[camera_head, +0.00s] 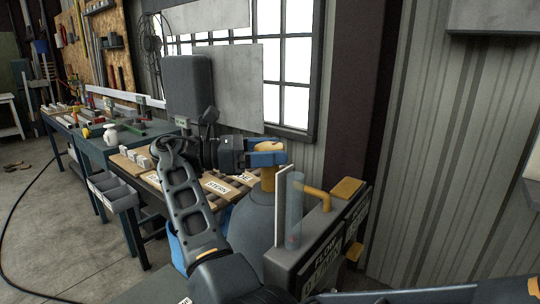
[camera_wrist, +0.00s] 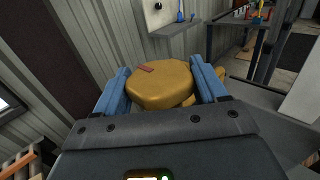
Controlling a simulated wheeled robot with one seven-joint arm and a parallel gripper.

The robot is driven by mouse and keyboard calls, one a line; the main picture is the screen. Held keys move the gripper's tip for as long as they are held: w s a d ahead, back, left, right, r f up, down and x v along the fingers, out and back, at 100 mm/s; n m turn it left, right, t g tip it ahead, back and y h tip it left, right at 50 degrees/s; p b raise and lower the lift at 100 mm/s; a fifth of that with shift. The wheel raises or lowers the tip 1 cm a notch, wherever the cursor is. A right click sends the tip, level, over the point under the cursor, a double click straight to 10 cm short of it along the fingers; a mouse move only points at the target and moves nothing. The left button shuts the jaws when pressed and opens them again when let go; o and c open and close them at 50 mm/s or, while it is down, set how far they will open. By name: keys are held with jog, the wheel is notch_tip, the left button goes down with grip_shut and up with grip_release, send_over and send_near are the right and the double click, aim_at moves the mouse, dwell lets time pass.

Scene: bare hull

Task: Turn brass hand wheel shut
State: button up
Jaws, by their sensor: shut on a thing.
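The brass hand wheel (camera_wrist: 160,84) shows in the wrist view as a round, yellowish disc with a small reddish-brown mark on its top. It sits between the two blue fingers of my gripper (camera_wrist: 163,92), which is shut on it. In the head view the brass wheel (camera_head: 268,146) is mostly hidden behind my blue gripper (camera_head: 267,156). A brass stem below it leads down to a grey rounded tank (camera_head: 252,222). How far the wheel is turned cannot be told.
A grey box labelled FLOW (camera_head: 318,262) with a clear tube and a brass pipe stands just right of the tank. A workbench (camera_head: 95,145) with tools and grey bins runs along the left. A window and wall stand behind. The floor at left is mostly clear, with a cable.

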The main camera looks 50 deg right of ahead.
jog(key=m+g+y+b, duration=0.1)
jog(key=b, duration=0.1)
jog(key=f+m+g+y+b, duration=0.1)
jog(key=b, duration=0.1)
jog(key=shift+g+y, duration=0.3)
jog(key=shift+y, duration=0.1)
jog(key=m+y+b, duration=0.1)
jog(key=b, duration=0.2)
jog(key=shift+r+g, duration=0.15)
jog(key=shift+g, duration=0.25)
jog(key=shift+r+m+g+y+b, duration=0.25)
jog(key=shift+m+y+b, duration=0.25)
jog(key=shift+y+b, duration=0.25)
jog(key=o, duration=1)
jog(key=shift+o, duration=0.2)
jog(key=shift+r, duration=0.1)
